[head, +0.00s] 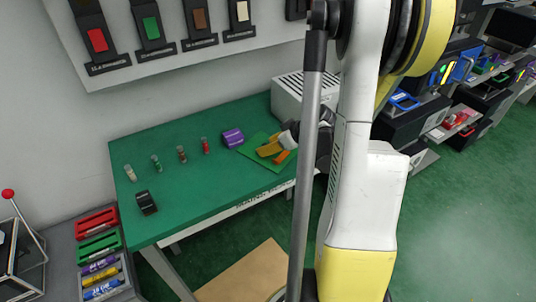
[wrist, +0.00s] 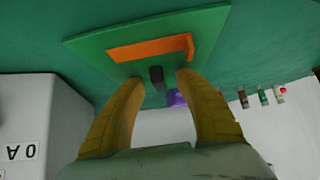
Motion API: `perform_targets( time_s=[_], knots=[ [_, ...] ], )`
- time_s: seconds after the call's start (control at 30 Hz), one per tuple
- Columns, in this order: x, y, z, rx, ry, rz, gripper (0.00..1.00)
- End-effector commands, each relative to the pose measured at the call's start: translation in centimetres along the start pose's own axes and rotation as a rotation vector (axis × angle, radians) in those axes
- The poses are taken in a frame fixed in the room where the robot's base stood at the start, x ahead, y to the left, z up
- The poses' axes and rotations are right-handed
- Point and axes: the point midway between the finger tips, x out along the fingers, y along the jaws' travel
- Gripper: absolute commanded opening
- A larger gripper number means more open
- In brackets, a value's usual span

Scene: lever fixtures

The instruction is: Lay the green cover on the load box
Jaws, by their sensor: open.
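The green cover (head: 250,152) is a flat square plate lying on the green table, with an orange bar (head: 283,157) on it. In the wrist view the cover (wrist: 95,44) and its orange bar (wrist: 150,48) are just beyond my fingertips, with a dark stub between the tips. My gripper (wrist: 159,79) is open, its yellow fingers apart and empty; in the head view my gripper (head: 268,147) is at the cover. The pale box with vents (head: 287,95), probably the load box, stands behind on the table; in the wrist view a pale box (wrist: 35,120) shows at left. My arm partly hides it.
A purple block (head: 233,137) lies just left of the cover. Several small coloured cylinders (head: 181,153) stand in a row further left, near a small black device (head: 146,202). The table's (head: 200,195) front middle is clear. A wall panel (head: 185,50) rises behind.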

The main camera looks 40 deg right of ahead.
Motion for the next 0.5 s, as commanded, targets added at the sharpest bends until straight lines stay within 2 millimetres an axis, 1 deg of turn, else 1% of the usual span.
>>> perform_targets(
  time_s=[0.17,0.2,0.27,0.3,0.33,0.5],
  knots=[
    [0.03,0.01,-0.05,0.001,0.0,0.001,0.4],
    [0.03,0.01,-0.05,0.001,0.0,0.001,0.35],
    [0.02,0.01,-0.05,0.001,0.0,0.001,0.17],
    [0.01,0.01,-0.05,0.001,0.0,0.001,0.05],
    [0.01,0.01,-0.05,0.001,0.0,0.001,0.0],
    [0.01,0.01,-0.04,0.0,-0.001,0.001,0.0]
  ],
)
